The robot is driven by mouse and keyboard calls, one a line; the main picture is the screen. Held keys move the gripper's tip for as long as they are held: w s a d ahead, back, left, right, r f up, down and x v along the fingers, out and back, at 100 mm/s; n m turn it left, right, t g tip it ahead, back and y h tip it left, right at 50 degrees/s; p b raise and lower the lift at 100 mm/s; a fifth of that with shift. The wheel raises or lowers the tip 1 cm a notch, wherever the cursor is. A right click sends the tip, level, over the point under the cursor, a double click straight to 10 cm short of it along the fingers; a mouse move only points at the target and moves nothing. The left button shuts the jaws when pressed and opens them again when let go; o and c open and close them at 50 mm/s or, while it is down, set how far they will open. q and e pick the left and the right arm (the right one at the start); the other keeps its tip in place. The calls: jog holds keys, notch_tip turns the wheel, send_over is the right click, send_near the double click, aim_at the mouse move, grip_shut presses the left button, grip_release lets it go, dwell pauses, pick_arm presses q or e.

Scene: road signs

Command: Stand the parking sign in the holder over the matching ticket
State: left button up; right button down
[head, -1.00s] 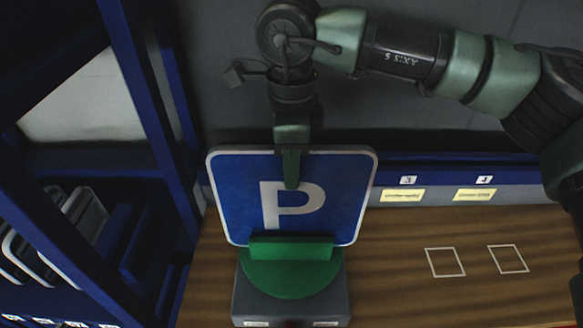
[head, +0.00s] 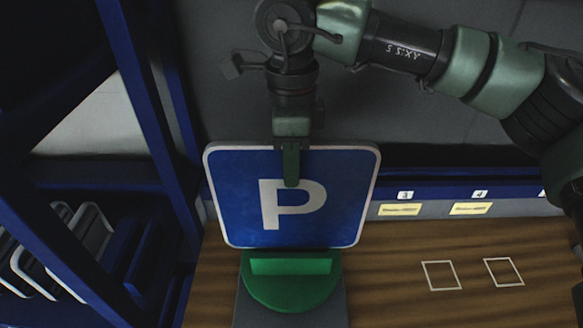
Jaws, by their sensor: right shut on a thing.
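The parking sign (head: 240,200) is a blue square plate with a white border and a white P, upright and facing me in the head view. My right gripper (head: 291,165) reaches down from above and is shut on the sign's top edge. A green holder (head: 291,285) on a grey block (head: 250,312) stands just in front of and below the sign. The sign's lower edge is above and behind the holder's raised bar; I cannot tell whether they touch. Yellow tickets (head: 400,210) and (head: 471,209) lie under labels 3 and 4 along the back ledge. My left gripper is out of view.
A blue rack (head: 150,110) stands at the left, with several pale-edged plates (head: 75,235) in it. The wooden table (head: 400,300) is clear at right, with white square outlines (head: 441,275) on it. A grey wall is behind.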

jog(key=shift+r+p, duration=1.05)
jog(key=shift+r, duration=1.05)
jog(key=shift+f, duration=0.1)
